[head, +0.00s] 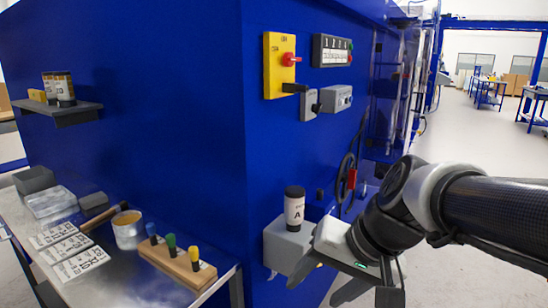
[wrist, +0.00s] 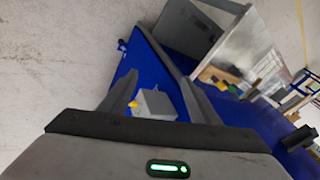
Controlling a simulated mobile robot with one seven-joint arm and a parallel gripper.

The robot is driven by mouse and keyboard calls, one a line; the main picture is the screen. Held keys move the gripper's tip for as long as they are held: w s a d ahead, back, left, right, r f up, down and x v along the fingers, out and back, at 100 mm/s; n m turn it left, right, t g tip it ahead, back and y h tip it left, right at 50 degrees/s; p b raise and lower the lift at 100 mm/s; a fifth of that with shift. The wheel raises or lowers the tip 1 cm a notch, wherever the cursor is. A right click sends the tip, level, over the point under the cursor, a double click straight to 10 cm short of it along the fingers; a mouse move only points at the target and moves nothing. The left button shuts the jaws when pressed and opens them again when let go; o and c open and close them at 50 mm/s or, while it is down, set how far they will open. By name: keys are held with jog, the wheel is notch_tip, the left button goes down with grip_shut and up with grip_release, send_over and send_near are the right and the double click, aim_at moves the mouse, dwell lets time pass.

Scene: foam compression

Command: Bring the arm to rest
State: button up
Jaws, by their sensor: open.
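My gripper (head: 318,284) is at the lower right of the head view, at the end of my dark arm, which reaches in from the right edge. Its jaws are apart and nothing shows between them. It is in front of and to the lower right of a grey box (head: 286,246) on the blue cabinet's face. A dark-capped container labelled A (head: 294,210) stands upright on that box, apart from the jaws. In the wrist view the fingers reach up the picture, with a small grey box (wrist: 155,104) with a yellow part beyond them.
The blue cabinet (head: 180,140) fills the left and middle. It carries a yellow switch panel (head: 277,75), a grey switch box (head: 336,99) and a shelf (head: 72,112). A metal bench (head: 115,291) at lower left holds cards, a tin and a wooden tool block (head: 178,264). Open floor (head: 465,130) lies at right.

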jog(key=s+d+r+n+t+h, duration=0.1)
jog(key=s+d+r+n+h, duration=0.2)
jog(key=s+d, duration=0.35)
notch_tip(320, 180, up, 20)
jog(key=h+p, duration=0.1)
jog(key=p, duration=2)
jog(key=shift+s+a+r+p, duration=0.15)
jog(key=shift+s+a+p, duration=0.15)
jog(key=shift+s+p, duration=0.1)
